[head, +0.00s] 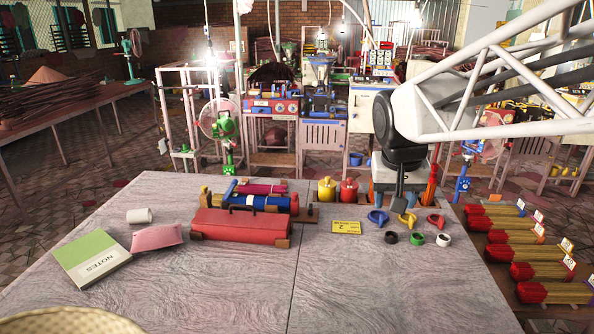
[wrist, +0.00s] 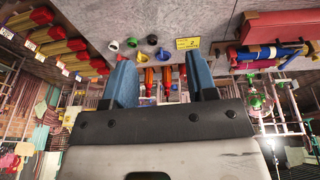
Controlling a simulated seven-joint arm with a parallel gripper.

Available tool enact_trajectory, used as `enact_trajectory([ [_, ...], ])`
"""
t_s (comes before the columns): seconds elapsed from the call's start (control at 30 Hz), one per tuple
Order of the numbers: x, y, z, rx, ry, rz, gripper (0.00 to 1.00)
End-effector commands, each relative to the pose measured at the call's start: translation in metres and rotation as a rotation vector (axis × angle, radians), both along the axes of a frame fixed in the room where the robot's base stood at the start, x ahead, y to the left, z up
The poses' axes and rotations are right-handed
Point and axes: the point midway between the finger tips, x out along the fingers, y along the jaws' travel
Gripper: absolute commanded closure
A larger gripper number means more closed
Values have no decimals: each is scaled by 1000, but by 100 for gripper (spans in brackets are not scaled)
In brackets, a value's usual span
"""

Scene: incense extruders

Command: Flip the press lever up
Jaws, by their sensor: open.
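A group of extruder presses lies on the table left of centre in the head view. In front is a long red press body (head: 240,226). Behind it lies a blue press cylinder (head: 262,203) with a red end, also in the wrist view (wrist: 268,53) at upper right. A slim blue bar (head: 230,191), possibly the press lever, slants at its left end; I cannot tell for sure. My gripper (head: 393,197) hangs over the back right of the table, well right of the presses. In the wrist view its blue fingers (wrist: 162,78) are apart with nothing held between them.
Yellow and red jars (head: 348,191) stand between the presses and my gripper. A yellow card (head: 346,227) and several coloured rings (head: 416,239) lie nearby. A notebook (head: 88,259), pink pouch (head: 157,237) and white roll (head: 139,215) lie at left.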

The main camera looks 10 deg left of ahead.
Motion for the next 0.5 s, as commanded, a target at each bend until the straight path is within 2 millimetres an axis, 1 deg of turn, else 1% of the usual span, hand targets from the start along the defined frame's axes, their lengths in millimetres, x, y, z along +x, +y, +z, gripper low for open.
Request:
enact_trajectory([
  [0.03, 13, 6, 1, -4, 1, 3, 48],
  [0.1, 29, 13, 3, -7, -1, 3, 48],
  [0.27, 65, 32, 8, -15, -5, 5, 48],
  [0.5, 119, 63, 10, -27, -13, 9, 48],
])
